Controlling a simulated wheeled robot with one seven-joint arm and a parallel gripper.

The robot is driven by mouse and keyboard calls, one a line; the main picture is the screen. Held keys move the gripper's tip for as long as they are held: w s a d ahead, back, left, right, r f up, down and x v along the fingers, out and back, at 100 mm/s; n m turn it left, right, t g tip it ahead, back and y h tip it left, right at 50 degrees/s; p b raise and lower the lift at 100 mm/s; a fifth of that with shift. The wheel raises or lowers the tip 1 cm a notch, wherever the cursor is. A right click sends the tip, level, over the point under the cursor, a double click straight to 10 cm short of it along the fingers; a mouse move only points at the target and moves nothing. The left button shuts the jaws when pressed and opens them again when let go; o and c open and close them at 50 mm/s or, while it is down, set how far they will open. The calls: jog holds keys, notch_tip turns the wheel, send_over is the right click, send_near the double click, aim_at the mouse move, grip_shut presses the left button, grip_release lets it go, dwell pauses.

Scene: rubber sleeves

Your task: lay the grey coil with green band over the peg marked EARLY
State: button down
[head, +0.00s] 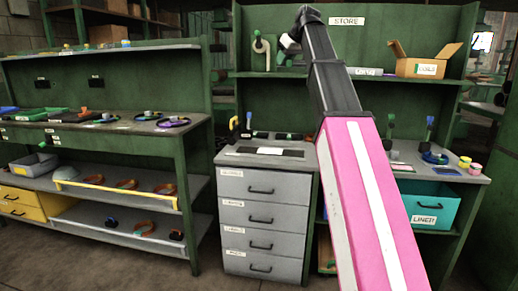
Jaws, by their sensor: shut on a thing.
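My arm reaches up and away in the head view, and its small black and white end, my gripper (289,44), is in front of the upper green shelf board. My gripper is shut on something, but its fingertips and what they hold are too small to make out. Just left of it is a green and cream hooked shape (260,48); I cannot tell whether it stands on the shelf or is nearer. I cannot pick out the grey coil with green band for sure. No peg with a readable EARLY mark shows.
A grey drawer cabinet (264,222) stands below. An open cardboard box (428,62) is on the STORE shelf at right. A teal LINER bin (428,205) sits under the right worktop. The left bench (110,128) holds coils and trays, with orange coils (126,184) lower down.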

jog(key=s+d+f+m+h, duration=0.1)
jog(key=s+d+f+m, duration=0.1)
jog(key=f, duration=1.5)
jog(key=s+d+f+m+t+h, duration=0.1)
jog(key=s+d+f+m+h, duration=0.1)
jog(key=f, duration=1.5)
jog(key=s+d+f+m+t+h, duration=0.1)
jog(key=s+d+f+m, duration=0.2)
jog(key=f, duration=1.4)
jog(key=shift+d+f+m+h, duration=0.4)
jog(key=shift+d+m, duration=0.1)
jog(key=shift+d, duration=0.6)
